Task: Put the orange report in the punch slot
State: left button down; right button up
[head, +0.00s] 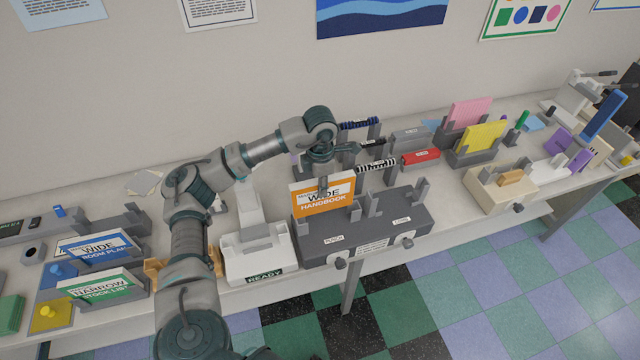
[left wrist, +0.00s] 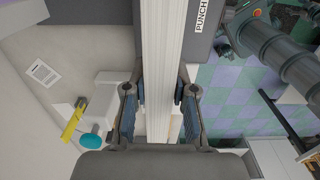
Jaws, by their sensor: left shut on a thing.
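The orange report (head: 310,207), marked WIDE HANDBOOK, stands upright over the left part of a dark grey block (head: 375,240). The PUNCH label (head: 334,238) is on the block just below it; a COMB label is to the right. My left gripper (head: 322,184) comes down from above and is shut on the report's top edge. In the left wrist view the white page edge (left wrist: 159,70) runs between the fingers (left wrist: 160,108), beside the PUNCH label (left wrist: 203,15). I cannot tell whether the report's lower edge rests in the punch slot. My right gripper does not show.
A white machine (head: 250,262) marked READY stands just left of the block. Grey upright posts (head: 420,190) rise from the block's right half. Blue (head: 95,246) and green (head: 100,287) reports stand at left; pink and yellow ones (head: 482,137) stand at right.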

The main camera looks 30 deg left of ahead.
pick_arm(q)
jog(key=shift+d+f, duration=0.25)
jog(key=shift+d, duration=0.65)
jog(key=shift+f+b, duration=0.2)
jog(key=shift+b, duration=0.2)
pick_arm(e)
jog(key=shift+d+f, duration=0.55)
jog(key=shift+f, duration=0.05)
pick_arm(q)
jog(key=shift+a+f, duration=0.1)
jog(key=shift+a, duration=0.3)
jog(key=shift+a+r+p, duration=0.1)
jog(key=shift+r+p, duration=0.25)
jog(key=shift+r, duration=0.2)
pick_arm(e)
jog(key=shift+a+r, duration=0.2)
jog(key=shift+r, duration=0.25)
pick_arm(q)
jog(key=shift+a+f, duration=0.1)
jog(key=shift+a, duration=0.05)
